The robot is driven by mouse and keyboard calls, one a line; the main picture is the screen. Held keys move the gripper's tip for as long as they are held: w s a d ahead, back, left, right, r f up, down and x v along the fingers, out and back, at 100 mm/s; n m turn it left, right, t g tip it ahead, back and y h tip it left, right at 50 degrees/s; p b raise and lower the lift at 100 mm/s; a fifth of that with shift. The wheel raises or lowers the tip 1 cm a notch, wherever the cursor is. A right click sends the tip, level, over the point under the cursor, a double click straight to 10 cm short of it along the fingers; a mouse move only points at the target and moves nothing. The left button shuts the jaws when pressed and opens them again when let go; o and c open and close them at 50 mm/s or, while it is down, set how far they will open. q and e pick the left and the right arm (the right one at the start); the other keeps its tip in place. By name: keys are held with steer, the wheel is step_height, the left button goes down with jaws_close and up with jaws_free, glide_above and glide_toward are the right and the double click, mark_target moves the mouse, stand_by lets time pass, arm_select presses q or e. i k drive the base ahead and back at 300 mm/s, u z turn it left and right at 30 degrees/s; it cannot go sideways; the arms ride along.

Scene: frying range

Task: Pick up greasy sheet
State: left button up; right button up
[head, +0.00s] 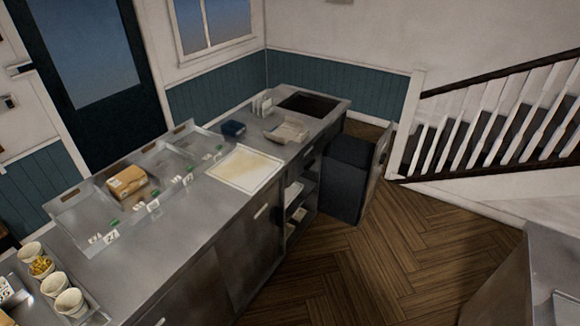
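Neither of my grippers is in the head view.
The long steel counter (165,232) carries a brown package (127,182), a dark blue box (233,129), a shallow tray (288,131) and several paper cups (69,301). A dark bin-like box (346,177) stands at its far end. The wooden floor (400,240) is clear.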

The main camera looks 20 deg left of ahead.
mark_target(245, 169)
steer(key=z, duration=0.1)
steer(key=i, duration=1.25)
steer(key=u, duration=0.05)
